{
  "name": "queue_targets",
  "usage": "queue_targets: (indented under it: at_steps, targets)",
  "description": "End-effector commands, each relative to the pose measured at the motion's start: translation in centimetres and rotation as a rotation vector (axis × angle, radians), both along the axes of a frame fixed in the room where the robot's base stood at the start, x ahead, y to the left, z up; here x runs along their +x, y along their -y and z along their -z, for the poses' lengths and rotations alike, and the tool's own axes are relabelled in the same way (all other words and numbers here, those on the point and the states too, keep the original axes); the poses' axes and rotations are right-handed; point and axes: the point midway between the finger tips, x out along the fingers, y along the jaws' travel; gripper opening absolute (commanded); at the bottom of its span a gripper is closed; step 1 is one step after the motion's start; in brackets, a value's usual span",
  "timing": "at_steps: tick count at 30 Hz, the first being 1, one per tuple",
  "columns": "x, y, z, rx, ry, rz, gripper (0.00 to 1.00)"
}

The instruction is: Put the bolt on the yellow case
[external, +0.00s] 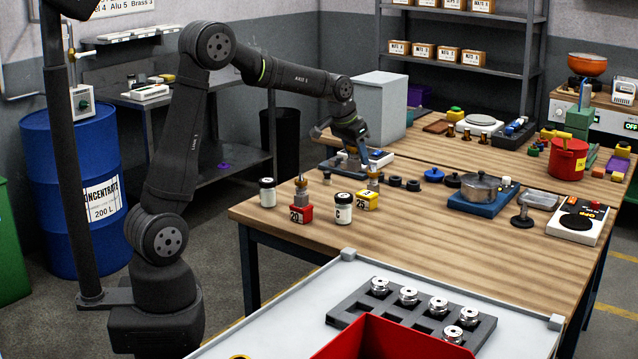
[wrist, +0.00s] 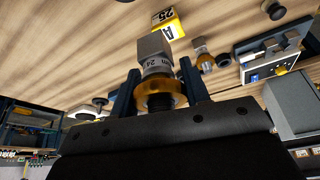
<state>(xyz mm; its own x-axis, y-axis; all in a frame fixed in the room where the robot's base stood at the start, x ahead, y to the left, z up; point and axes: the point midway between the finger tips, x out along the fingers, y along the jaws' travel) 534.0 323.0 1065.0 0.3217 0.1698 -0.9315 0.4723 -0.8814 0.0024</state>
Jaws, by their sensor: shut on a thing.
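The yellow case (external: 367,200), marked 25, stands on the wooden table; it shows at the top of the wrist view (wrist: 165,24). My gripper (external: 358,150) is above the table behind and left of the case. In the wrist view my gripper (wrist: 160,85) is shut on a metal piece that appears to be the bolt (wrist: 156,62). It has a blocky grey head, a silver band marked 24 and an amber ring between the fingers. The head points away from my palm. The held piece is apart from the case; it is hard to make out in the external view.
A similar metal piece (external: 374,178) stands close behind the yellow case. A red case (external: 300,213) with a metal piece on top and two white jars (external: 343,208) stand nearby. Dark rings (external: 413,185) and a pot (external: 480,187) lie right.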

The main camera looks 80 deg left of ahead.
Motion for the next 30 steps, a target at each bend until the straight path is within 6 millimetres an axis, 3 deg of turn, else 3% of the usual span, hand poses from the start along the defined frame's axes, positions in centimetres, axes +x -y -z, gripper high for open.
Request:
queue_targets:
  at_steps: [1, 6, 12, 16, 24, 30]
  targets:
    - [1.3, 1.5, -0.6, 0.003, 0.003, -0.007, 0.05]
    - [3.8, 5.1, -1.7, 0.009, 0.010, -0.058, 0.05]
    - [5.1, 6.8, -2.2, 0.012, 0.017, -0.092, 0.05]
    - [5.1, 5.3, -1.4, 0.012, 0.017, -0.101, 0.05]
    - [4.9, -0.7, 2.3, 0.010, 0.016, -0.103, 0.05]
    - [4.9, -3.8, 4.2, 0.012, 0.017, -0.099, 0.05]
